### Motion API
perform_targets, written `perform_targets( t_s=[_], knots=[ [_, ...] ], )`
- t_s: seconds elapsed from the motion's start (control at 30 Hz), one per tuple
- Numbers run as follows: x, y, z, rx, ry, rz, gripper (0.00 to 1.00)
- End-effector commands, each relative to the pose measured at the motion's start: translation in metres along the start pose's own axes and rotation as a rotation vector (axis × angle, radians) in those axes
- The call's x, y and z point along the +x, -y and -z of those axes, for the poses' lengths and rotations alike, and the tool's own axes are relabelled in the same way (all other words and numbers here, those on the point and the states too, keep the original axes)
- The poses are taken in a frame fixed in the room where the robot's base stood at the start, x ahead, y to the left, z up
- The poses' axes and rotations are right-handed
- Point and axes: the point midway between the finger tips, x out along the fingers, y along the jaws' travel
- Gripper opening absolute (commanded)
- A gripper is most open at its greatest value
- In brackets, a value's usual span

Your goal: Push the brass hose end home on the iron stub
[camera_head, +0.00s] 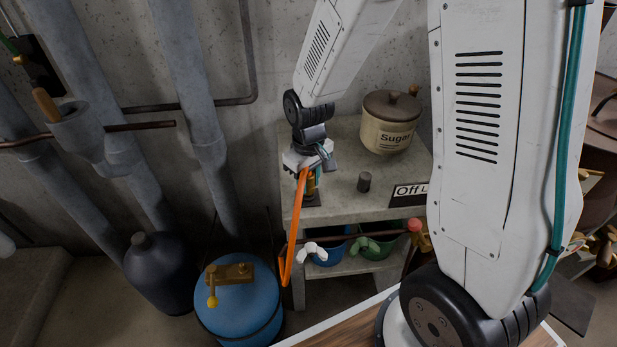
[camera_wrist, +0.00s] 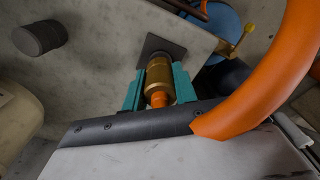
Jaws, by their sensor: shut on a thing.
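The brass hose end (camera_wrist: 158,76) is held between the teal fingers of my gripper (camera_wrist: 158,88). In the head view the brass hose end (camera_head: 311,184) stands roughly upright below my gripper (camera_head: 314,170). The orange hose (camera_head: 292,232) loops down past the shelf's front; it also fills the right of the wrist view (camera_wrist: 285,75). The dark square base plate (camera_wrist: 178,47) of the iron stub lies beyond the brass end on the shelf.
A sugar jar (camera_head: 388,128), a small grey cylinder (camera_head: 364,182) and a sign (camera_head: 407,194) stand on the concrete shelf (camera_head: 345,208). A blue tank (camera_head: 235,308) and a dark bottle (camera_head: 158,272) stand left. Pipes run along the wall. The shelf between cylinder and plate is clear.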

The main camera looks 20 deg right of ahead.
Motion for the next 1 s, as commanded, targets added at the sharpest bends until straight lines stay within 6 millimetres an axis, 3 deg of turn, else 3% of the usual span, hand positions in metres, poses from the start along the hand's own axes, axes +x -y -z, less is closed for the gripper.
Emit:
perform_targets(
  t_s=[0.5, 0.53, 0.6, 0.87, 1.0],
  knots=[
    [0.015, 0.0, 0.0, 0.0, 0.001, 0.0, 0.04],
    [0.015, 0.0, 0.0, 0.0, 0.001, 0.0, 0.33],
    [0.015, 0.0, 0.0, 0.0, 0.001, 0.0, 0.53],
    [0.015, 0.0, 0.0, 0.0, 0.001, 0.0, 0.53],
    [0.005, 0.0, 0.001, 0.0, -0.002, 0.0, 0.53]
  ],
)
